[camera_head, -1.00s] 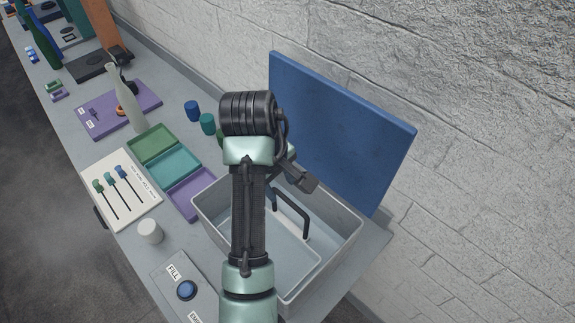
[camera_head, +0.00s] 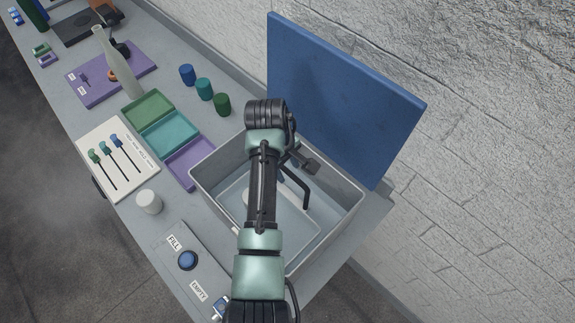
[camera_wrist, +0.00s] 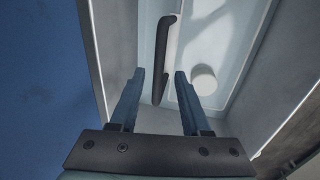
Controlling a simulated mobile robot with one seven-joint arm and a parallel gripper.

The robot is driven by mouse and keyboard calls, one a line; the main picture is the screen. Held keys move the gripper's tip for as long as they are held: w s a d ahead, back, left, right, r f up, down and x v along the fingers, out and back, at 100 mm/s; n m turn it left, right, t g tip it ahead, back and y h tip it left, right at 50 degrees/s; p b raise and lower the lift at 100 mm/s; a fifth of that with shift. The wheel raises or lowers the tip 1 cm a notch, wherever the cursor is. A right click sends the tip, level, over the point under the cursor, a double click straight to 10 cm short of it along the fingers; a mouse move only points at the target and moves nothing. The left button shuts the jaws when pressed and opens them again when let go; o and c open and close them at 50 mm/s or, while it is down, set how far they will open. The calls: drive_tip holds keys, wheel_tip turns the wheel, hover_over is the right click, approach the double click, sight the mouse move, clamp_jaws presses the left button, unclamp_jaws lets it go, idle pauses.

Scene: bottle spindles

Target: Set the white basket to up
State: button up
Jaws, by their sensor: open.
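The white basket (camera_head: 256,208) sits low inside a large grey tub (camera_head: 207,188); my arm hides part of it. A dark bar handle (camera_head: 304,194) rises from the basket area. In the wrist view the handle (camera_wrist: 164,48) runs lengthwise just beyond my fingertips, and the pale basket floor (camera_wrist: 208,45) lies below. My gripper (camera_wrist: 158,76) is open, its two blue-grey fingers either side of the handle's near end in the picture. I cannot tell whether they touch it. In the head view my gripper (camera_head: 296,168) is over the tub, partly hidden by my wrist.
A blue lid (camera_head: 345,100) stands upright behind the tub against the wall. A panel with a FILL button (camera_head: 187,260) and an EMPTY label (camera_head: 198,291) is at the front. A white cup (camera_head: 149,202), coloured trays (camera_head: 168,135) and a bottle (camera_head: 118,65) stand left. A white round piece (camera_wrist: 204,80) shows beside the handle.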

drive_tip(key=shift+w+d+f, duration=0.1)
drive_tip(key=shift+w+f, duration=0.15)
drive_tip(key=shift+f, duration=0.25)
drive_tip(key=shift+s, duration=0.1)
drive_tip(key=shift+c, duration=0.2)
clamp_jaws()
idle(0.9)
